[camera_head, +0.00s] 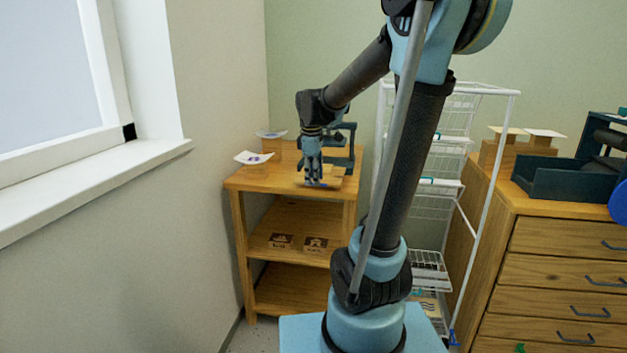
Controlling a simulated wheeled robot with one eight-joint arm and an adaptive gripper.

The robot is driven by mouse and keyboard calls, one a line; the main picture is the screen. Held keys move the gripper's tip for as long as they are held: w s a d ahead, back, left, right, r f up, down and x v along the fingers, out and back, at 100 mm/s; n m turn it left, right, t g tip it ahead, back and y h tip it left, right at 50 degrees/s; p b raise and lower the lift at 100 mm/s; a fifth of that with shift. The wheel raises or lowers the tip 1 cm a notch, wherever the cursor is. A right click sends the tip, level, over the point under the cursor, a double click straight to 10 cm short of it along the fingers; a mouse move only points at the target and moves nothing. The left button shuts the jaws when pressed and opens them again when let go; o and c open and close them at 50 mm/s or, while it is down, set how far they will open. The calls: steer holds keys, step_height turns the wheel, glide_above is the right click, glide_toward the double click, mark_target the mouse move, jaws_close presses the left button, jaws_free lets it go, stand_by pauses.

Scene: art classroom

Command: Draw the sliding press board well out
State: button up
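A small dark green press (343,158) stands on top of the wooden shelf unit (236,184), partly hidden behind my arm. A light wooden board (336,172) lies low at the press and extends toward the front edge of the shelf top; it looks like the sliding press board. A small blue patch shows at its front. My gripper (316,181) points down right over the front part of the board. Its fingers look close together, but whether they hold or touch the board is too small to tell.
Wooden blocks with papers (254,158) stand left of the press, by the wall. Lower shelves hold printed blocks (315,244). A white wire rack (437,182) stands close on the right, then a wooden drawer chest (556,262) with a dark green tray (563,180).

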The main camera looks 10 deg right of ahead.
step_height(320, 180, up, 10)
steer(key=s, duration=0.1)
steer(key=shift+s+a+r, duration=0.25)
steer(key=shift+s+a, duration=0.1)
steer(key=s+d+f+m, duration=0.3)
steer(key=s+f+m, duration=0.4)
steer(key=s+f, duration=0.4)
steer(key=s+d+f+m, duration=0.4)
steer(key=s+f+m, duration=0.2)
steer(key=s+f, duration=0.5)
steer(key=shift+s+m+y, duration=0.3)
steer(key=shift+s+m, duration=0.1)
steer(key=shift+s, duration=0.2)
steer(key=shift+w+f, duration=0.25)
steer(key=shift+w, duration=0.2)
